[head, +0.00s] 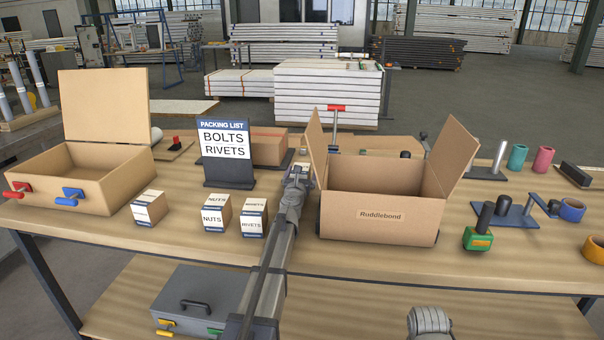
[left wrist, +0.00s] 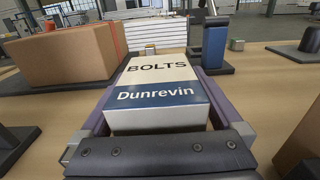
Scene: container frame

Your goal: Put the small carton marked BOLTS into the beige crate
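The small carton marked BOLTS (left wrist: 155,85), white with a blue Dunrevin band, lies between the fingers of my left gripper (left wrist: 158,100). The fingers appear to press both its sides. In the head view my left gripper (head: 298,178) is between the packing list sign and the Ruddlebond box and hides most of the carton; I cannot tell whether it is off the table. A beige crate with a raised lid (head: 85,193) stands open at the far left, with red and blue handles on its front.
Cartons marked NUTS (head: 213,218) and RIVETS (head: 252,224), plus another (head: 148,212), stand before the packing list sign (head: 228,165). An open cardboard box marked Ruddlebond (head: 370,213) is right of my left arm. A brown box (head: 268,150) stands behind. Tools and tape rolls occupy the right.

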